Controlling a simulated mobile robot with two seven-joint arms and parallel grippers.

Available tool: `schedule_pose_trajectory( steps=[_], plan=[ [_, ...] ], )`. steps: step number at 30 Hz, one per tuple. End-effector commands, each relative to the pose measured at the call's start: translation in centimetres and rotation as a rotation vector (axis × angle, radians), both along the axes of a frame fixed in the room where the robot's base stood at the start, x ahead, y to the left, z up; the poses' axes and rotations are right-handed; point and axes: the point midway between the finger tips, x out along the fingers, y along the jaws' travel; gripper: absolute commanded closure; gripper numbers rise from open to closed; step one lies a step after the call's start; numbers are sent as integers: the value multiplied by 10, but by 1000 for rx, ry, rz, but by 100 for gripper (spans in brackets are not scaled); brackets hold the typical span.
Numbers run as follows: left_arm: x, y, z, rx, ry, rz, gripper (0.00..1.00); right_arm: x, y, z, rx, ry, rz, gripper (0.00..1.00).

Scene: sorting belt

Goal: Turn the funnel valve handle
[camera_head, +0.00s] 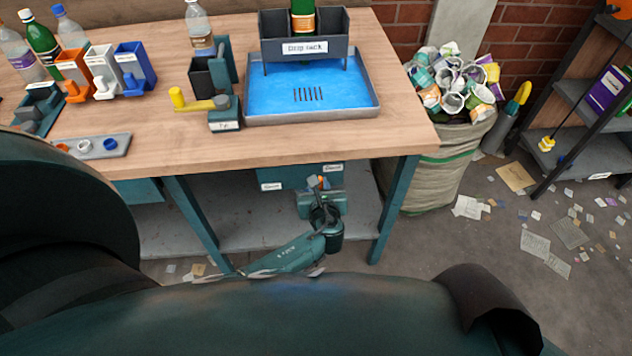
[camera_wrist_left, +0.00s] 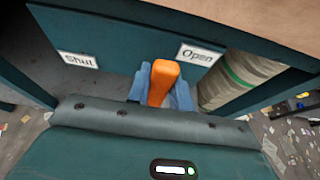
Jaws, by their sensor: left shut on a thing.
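An orange handle (camera_wrist_left: 162,82) stands between the blue-grey fingers of my left gripper (camera_wrist_left: 163,92) in the left wrist view, and the fingers are shut on it. Behind it is a dark teal front with a "Shut" label (camera_wrist_left: 78,60) on the left and an "Open" label (camera_wrist_left: 199,55) on the right. The handle is nearer the "Open" label in that view. In the head view my left gripper (camera_head: 318,192) is low under the table's front edge, beside the teal box (camera_head: 290,176) with two small labels. The handle's pivot is hidden. My right gripper is not in view.
The wooden table (camera_head: 400,125) overhangs the gripper, and a table leg (camera_head: 393,210) stands to its right. On top are a blue tray (camera_head: 370,95) with a drip rack, a yellow lever (camera_head: 195,104), bottles and coloured holders. A full sack (camera_head: 440,170) stands right; litter covers the floor.

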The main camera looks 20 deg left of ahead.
Motion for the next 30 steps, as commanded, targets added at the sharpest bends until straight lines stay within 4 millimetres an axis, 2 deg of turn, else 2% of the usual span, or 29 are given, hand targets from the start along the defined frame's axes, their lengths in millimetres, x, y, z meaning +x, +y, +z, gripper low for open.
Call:
schedule_pose_trajectory(
  steps=[15, 16, 23, 30],
  plan=[
    [1, 0, 1, 18, 9, -1, 100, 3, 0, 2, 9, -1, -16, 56],
    [1, 0, 1, 18, 9, -1, 76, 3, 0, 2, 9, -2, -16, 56],
    [1, 0, 0, 15, 8, -1, 57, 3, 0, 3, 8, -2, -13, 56],
    [1, -1, 0, 14, 8, 0, 56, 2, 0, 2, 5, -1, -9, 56]
  ],
)
